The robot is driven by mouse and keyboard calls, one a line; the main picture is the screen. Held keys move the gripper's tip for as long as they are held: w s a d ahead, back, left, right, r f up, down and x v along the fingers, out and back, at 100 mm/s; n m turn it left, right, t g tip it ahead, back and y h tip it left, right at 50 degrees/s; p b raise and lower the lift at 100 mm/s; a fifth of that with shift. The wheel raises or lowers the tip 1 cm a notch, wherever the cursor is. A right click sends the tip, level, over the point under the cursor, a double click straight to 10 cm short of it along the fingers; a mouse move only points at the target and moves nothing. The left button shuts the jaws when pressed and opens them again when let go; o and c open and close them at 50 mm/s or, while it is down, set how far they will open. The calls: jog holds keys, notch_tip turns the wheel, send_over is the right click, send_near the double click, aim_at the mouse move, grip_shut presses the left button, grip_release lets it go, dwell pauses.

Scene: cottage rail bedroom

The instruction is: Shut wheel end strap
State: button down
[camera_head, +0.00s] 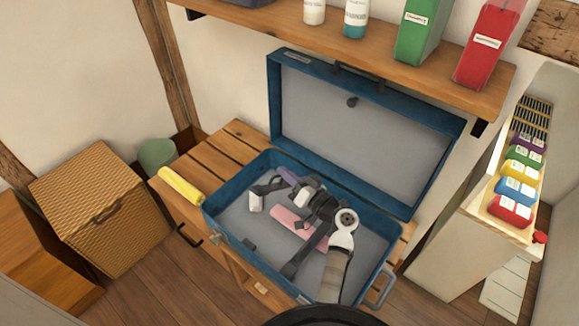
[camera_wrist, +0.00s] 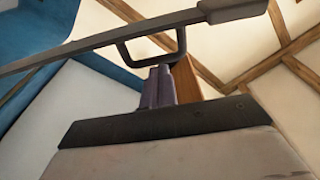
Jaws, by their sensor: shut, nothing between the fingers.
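A blue case (camera_head: 275,58) stands open on a slatted wooden bench, its lid raised at the back. My gripper (camera_head: 287,174) reaches over the case's grey interior, with its narrow purple fingers together and empty. In the wrist view, my gripper (camera_wrist: 160,72) points at a dark bracket-like loop (camera_wrist: 152,47) under a long dark bar (camera_wrist: 100,40). Whether the fingers touch the loop is unclear. In the head view, a long dark strip (camera_head: 300,260) and a pink piece (camera_head: 290,220) show beside my arm. I cannot identify the wheel end strap; my arm hides part of the case.
A yellow roll (camera_head: 181,186) lies on the bench (camera_head: 231,143) left of the case. A shelf (camera_head: 380,62) with bottles and green and red boxes overhangs the lid. A wicker box (camera_head: 92,207) stands at left, a white cabinet (camera_head: 455,250) at right.

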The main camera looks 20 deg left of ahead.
jog(key=s+a+f+b, duration=0.1)
jog(key=s+f+b, duration=0.3)
jog(key=f+b, duration=0.1)
jog(key=shift+a+b, duration=0.25)
jog(key=shift+b, duration=0.55)
jog(key=shift+s, duration=0.1)
